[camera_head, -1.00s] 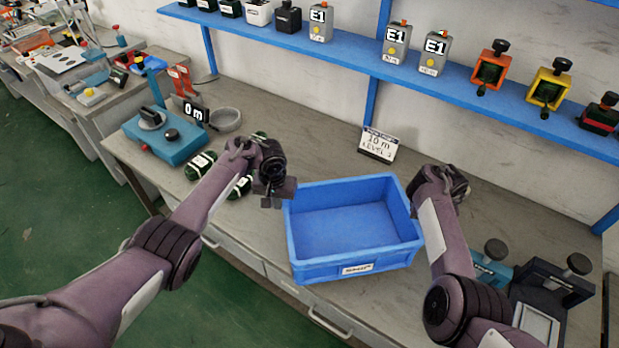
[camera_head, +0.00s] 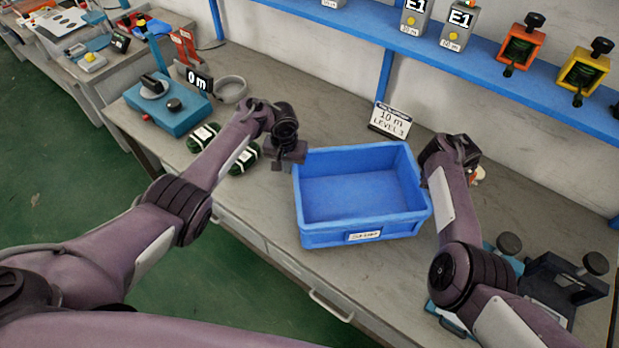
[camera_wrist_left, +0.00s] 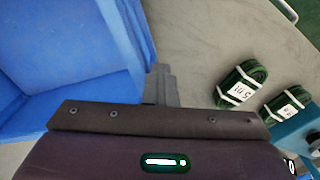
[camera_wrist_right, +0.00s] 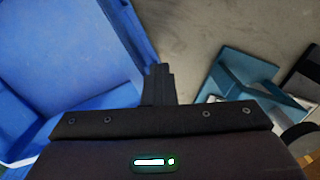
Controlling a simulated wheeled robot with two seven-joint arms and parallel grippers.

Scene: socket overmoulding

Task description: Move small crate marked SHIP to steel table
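The blue crate (camera_head: 330,234) with a white label on its front stands at the grey workbench; the label's small print looks like SHIP. It looks empty. I cannot tell whether its base touches the bench. My left gripper (camera_head: 292,158) is at its left rim; in the left wrist view the fingers (camera_wrist_left: 161,85) look closed at the end of the rim. My right gripper (camera_wrist_right: 160,85) is at its right rim, closed the same way in the right wrist view. In the head view its fingertips are hidden by my wrist. I cannot identify a steel table.
Green coils (camera_head: 243,158), a blue device (camera_head: 168,106) and a grey bowl (camera_head: 231,89) lie to the left. A dark fixture (camera_head: 565,285) stands at the right. A blue shelf (camera_head: 450,68) runs above.

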